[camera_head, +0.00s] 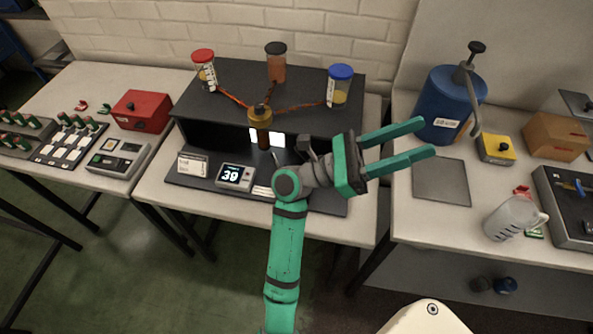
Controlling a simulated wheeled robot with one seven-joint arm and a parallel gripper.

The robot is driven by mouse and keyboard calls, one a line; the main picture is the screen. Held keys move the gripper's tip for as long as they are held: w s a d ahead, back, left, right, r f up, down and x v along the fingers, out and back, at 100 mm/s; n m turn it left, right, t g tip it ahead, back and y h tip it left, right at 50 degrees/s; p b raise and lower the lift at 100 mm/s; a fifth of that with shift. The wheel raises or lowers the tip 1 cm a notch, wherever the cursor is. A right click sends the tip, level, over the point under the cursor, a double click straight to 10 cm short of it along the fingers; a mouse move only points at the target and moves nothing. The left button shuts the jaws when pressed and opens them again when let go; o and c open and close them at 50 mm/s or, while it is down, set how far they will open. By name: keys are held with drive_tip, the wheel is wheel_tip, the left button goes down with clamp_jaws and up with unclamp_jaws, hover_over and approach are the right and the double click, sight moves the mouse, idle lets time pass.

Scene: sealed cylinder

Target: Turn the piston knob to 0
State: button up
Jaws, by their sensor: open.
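A blue cylinder (447,105) with a label stands on the right table, with a grey metal arm or crank (470,85) and a black knob (477,47) at its top. Beside it is a small yellow box (495,149) with a black knob (504,147). I cannot tell which of these is the piston knob, and no dial markings are readable. My gripper (427,137) is open and empty, its teal fingers pointing right toward the cylinder. The fingertips overlap the cylinder's lower left in the picture; contact cannot be told.
A black stand (330,95) with three lidded jars and a display reading 39 (236,175) is on the middle table. A red box (141,110) is at left. A grey mat (441,182), white jug (514,217), cardboard box (556,137) and dark tray (553,207) are at right.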

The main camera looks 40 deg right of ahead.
drive_tip(key=w+d+f+m+t+y, duration=0.1)
drive_tip(key=d+f+m+t+y, duration=0.2)
drive_tip(key=f+y, duration=0.35)
drive_tip(key=w+d+f+m+t+y, duration=0.1)
drive_tip(key=f+m+t+y, duration=0.2)
drive_tip(key=f+m+y, duration=0.3)
drive_tip(key=w+a+f+m+t+y, duration=0.1)
drive_tip(key=w+a+f+t+y, duration=0.2)
drive_tip(key=w, duration=0.4)
drive_tip(key=w+a+f+m+t+y, duration=0.1)
drive_tip(key=w+a+t+y, duration=0.15)
drive_tip(key=w+a, duration=0.35)
drive_tip(key=w+a+f+m+t+y, duration=0.1)
drive_tip(key=w+a+f+t+y, duration=0.2)
drive_tip(key=w, duration=0.5)
drive_tip(key=shift+t+h, duration=0.35)
drive_tip(key=shift+h, duration=0.35)
wheel_tip(320, 180, down, 9)
drive_tip(key=shift+d+f, duration=0.1)
drive_tip(key=shift+f, duration=0.1)
drive_tip(key=shift+c, duration=0.4)
drive_tip(key=shift+n, duration=0.3)
drive_tip(key=c, duration=1)
